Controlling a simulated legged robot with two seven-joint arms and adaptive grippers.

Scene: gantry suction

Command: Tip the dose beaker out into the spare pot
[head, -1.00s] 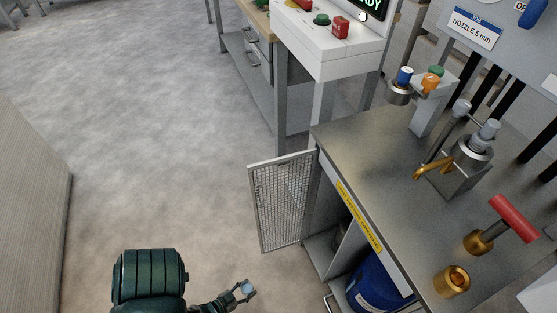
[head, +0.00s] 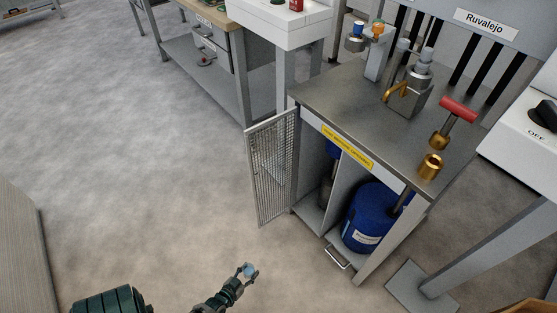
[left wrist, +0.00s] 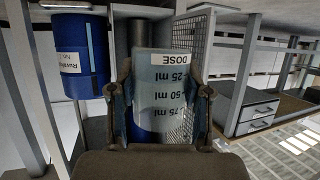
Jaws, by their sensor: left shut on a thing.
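My left gripper (head: 248,272) is at the bottom centre of the head view, over bare floor in front of the cabinet. It is shut on the dose beaker (head: 246,268), a small pale-blue vessel there. In the left wrist view the beaker (left wrist: 161,85) is a clear bluish cylinder marked DOSE, 25, 50 and 75 ml, between both fingers. Its lettering appears upside down in that view. I cannot tell how much it holds. No vessel can be identified surely as the spare pot. My right gripper is out of view.
A steel bench (head: 340,95) carries a brass cup (head: 431,167), a red-handled tool (head: 457,110) and a tap fixture (head: 408,90). Its mesh door (head: 271,170) stands open. A blue drum (head: 372,217) stands inside. Floor at left is clear.

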